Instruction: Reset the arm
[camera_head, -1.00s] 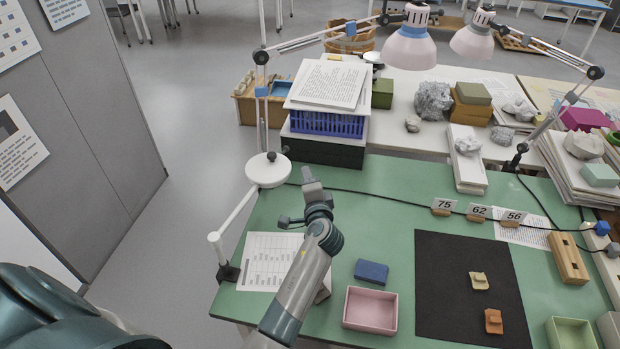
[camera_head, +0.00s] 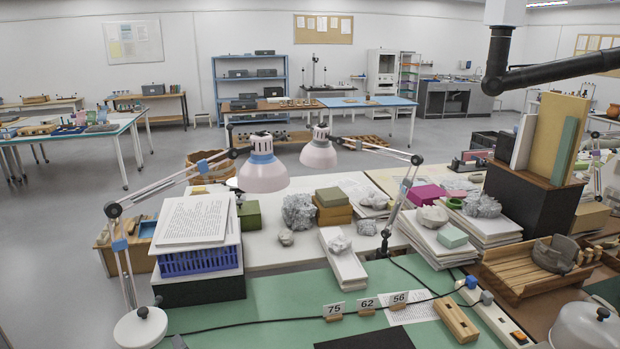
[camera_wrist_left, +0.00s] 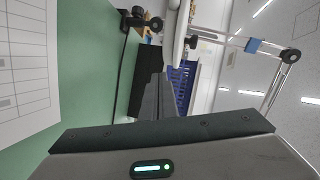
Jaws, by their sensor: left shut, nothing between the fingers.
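My left gripper (camera_head: 178,342) barely enters at the bottom edge of the head view, just below the round white lamp base (camera_head: 141,328); only its tip shows. In the left wrist view the left gripper's dark fingers (camera_wrist_left: 157,98) are together with nothing between them, above the green table (camera_wrist_left: 95,60). The dark mat (camera_head: 368,341) shows only its far strip at the bottom of the head view. The sherds and the pink tray are out of the head view. My right gripper is not in view.
Two desk lamps (camera_head: 263,172) arch over the workbench. A blue basket (camera_head: 200,260) with papers sits on a black box at the left. Number cards (camera_head: 367,304) stand along a black cable. A printed sheet (camera_wrist_left: 22,65) lies on the green table.

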